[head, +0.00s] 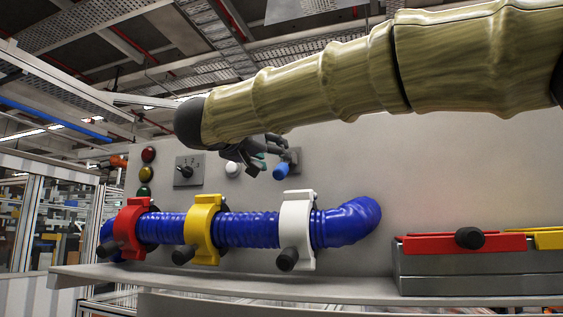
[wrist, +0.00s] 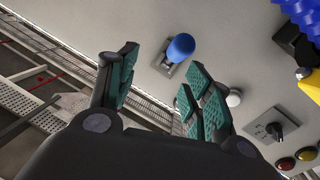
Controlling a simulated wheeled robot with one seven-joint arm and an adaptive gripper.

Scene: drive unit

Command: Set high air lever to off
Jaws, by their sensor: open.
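A lever with a blue knob (head: 281,171) sits on a small grey plate on the upright panel, above the blue hose. Its knob points down and toward me in the head view. I take it for the air lever; no label is readable. In the wrist view the blue knob (wrist: 180,47) shows beyond the fingertips, between the left finger and the right pair. My gripper (head: 268,153) is open and empty, close beside the lever's upper left in the head view. The teal finger pads (wrist: 162,78) show apart in the wrist view, with no clear contact with the knob.
A white button (head: 232,170), a rotary switch (head: 187,171) and red, yellow and green lamps (head: 147,173) are left of the lever. Red, yellow and white clamps (head: 297,230) hold the blue hose (head: 250,229) below. Grey bins with red and yellow lids (head: 450,243) stand right.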

